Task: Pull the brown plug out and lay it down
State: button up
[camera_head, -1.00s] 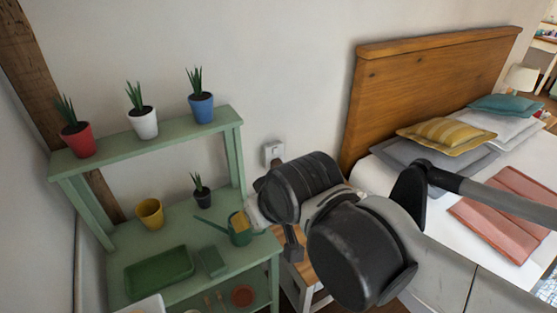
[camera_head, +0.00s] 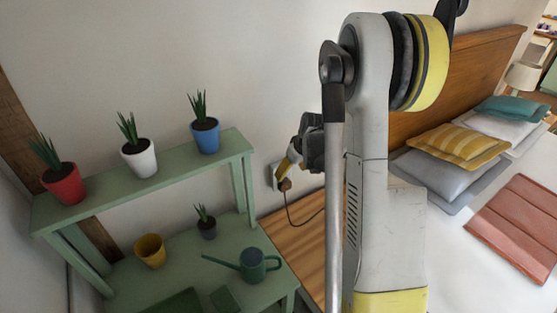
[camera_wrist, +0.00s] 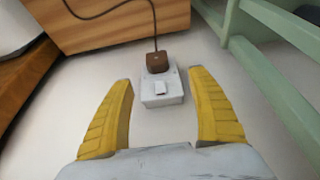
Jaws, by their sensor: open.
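The brown plug (camera_wrist: 157,62) sits in a white wall socket (camera_wrist: 158,97) with a switch, and a dark cord runs from it. In the head view the plug (camera_head: 285,185) shows low on the wall, beside the wooden stand. My gripper (camera_wrist: 160,84) is open, with its yellow fingers on either side of the socket. The plug lies just beyond the fingertips, between their lines, and the fingers do not visibly touch it. In the head view my gripper (camera_head: 290,165) is close to the socket, partly hidden by my arm.
A green shelf with potted plants and a green watering can (camera_head: 254,265) stands left of the socket. A wooden stand top (camera_head: 290,235) is below the plug, with the cord over it. The bed with pillows (camera_head: 460,142) is at right.

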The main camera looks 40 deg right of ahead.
aim_at(287, 183)
jog(key=b+x, duration=0.1)
jog(key=x, duration=0.2)
jog(key=b+x, duration=0.1)
jog(key=x, duration=0.3)
jog(key=b+x, duration=0.2)
jog(key=x, duration=0.2)
jog(key=shift+d+f, duration=0.3)
jog(key=c, duration=1.3)
jog(key=shift+o, duration=0.2)
jog(key=shift+s, duration=0.1)
jog(key=shift+s+a+b, duration=0.15)
jog(key=shift+s+b, duration=0.45)
jog(key=shift+s, duration=2.1)
